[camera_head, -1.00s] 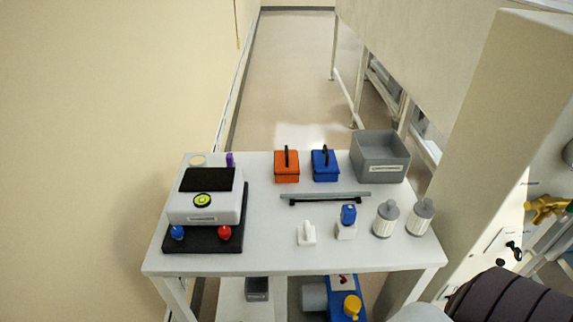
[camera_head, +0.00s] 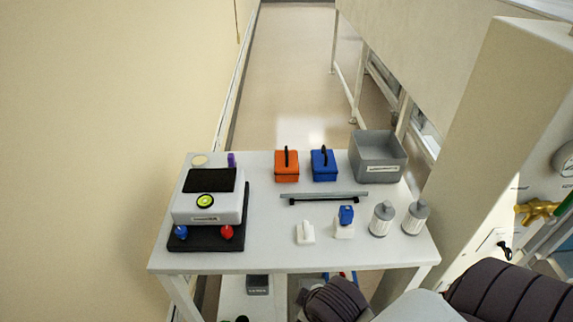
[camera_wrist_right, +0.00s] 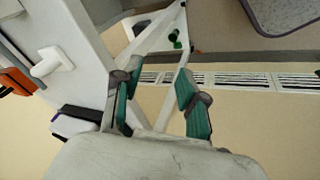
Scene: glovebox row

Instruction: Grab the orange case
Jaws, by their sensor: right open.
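The orange case (camera_head: 287,172) sits upright at the back middle of the white table (camera_head: 265,258), with a black handle on top. A blue case (camera_head: 324,171) of the same kind stands just to its right, apart from it. In the right wrist view, part of an orange thing (camera_wrist_right: 18,80) shows at the left edge; I cannot tell whether it is the case. My right gripper (camera_wrist_right: 158,95) is open and empty, beside the table edge and away from the case. My right arm shows at the lower right in the head view. My left gripper is not in view.
A white device (camera_head: 208,203) with a dark screen stands at the table's left. A grey bin (camera_head: 377,167) is at the back right. A grey bar (camera_head: 323,196), small white pieces and two bottles (camera_head: 382,219) stand nearer the front. A wall is left, a cabinet right.

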